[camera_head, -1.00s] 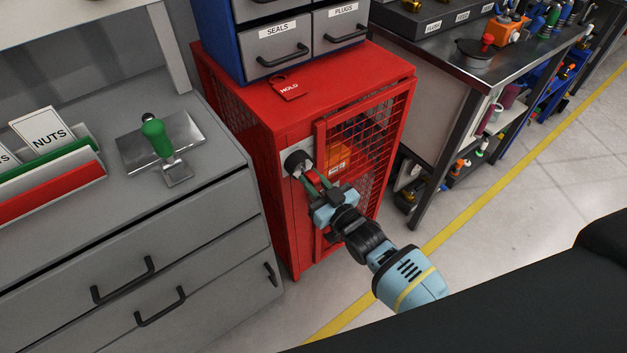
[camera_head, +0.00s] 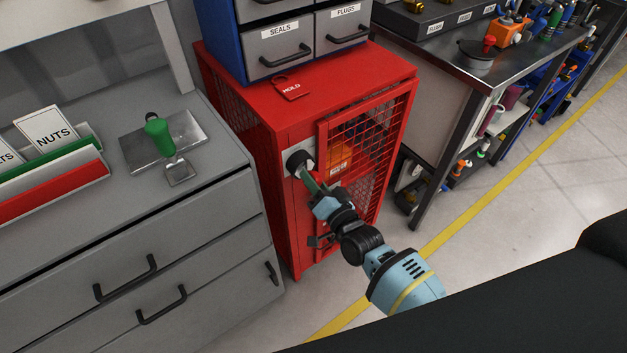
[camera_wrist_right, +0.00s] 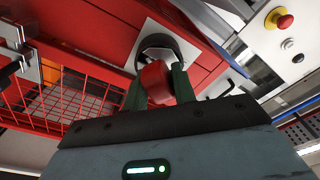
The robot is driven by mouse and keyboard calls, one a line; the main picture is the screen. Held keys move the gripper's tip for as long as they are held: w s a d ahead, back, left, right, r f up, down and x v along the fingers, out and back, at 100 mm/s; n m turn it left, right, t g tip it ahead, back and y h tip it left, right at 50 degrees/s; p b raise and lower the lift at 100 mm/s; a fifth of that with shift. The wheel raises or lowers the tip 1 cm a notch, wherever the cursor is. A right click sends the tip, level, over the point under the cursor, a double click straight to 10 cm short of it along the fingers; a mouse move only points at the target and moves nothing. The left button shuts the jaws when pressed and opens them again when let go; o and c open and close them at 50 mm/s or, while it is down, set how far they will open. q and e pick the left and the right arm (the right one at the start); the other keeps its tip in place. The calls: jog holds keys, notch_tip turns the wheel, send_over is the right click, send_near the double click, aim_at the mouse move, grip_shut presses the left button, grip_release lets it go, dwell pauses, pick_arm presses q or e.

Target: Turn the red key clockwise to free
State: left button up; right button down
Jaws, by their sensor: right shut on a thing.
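The red key (camera_wrist_right: 155,80) sits in a round black lock (camera_wrist_right: 163,45) on the front of the red mesh cabinet (camera_head: 290,215). My right gripper (camera_wrist_right: 156,84) is shut on the key, with one green finger on each side of its head. In the head view the lock (camera_head: 298,161) shows at the cabinet's upper left front, and my right gripper (camera_head: 313,184) reaches it from the lower right, rolled over. The key is mostly hidden there by my fingers. The cabinet's mesh door looks closed. My left gripper is not in view.
A red HOLD tag (camera_head: 291,88) lies on the cabinet top beside a blue drawer unit (camera_head: 229,40). A grey drawer cabinet (camera_head: 190,230) with a green-handled tool (camera_head: 157,134) stands at left. A workbench (camera_head: 455,75) stands at right. Open floor (camera_head: 490,230) lies at right.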

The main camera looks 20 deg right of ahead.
jog(key=shift+d+m, duration=0.1)
jog(key=shift+m, duration=0.2)
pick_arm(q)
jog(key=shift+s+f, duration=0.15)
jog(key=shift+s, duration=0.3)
pick_arm(e)
jog(key=m, duration=0.5)
jog(key=c, duration=1.2)
grip_release()
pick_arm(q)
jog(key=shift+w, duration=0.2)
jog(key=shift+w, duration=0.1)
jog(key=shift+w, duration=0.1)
pick_arm(e)
jog(key=shift+s, duration=0.1)
jog(key=shift+s, duration=0.35)
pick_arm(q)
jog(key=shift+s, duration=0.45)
pick_arm(e)
jog(key=shift+v, duration=3.5)
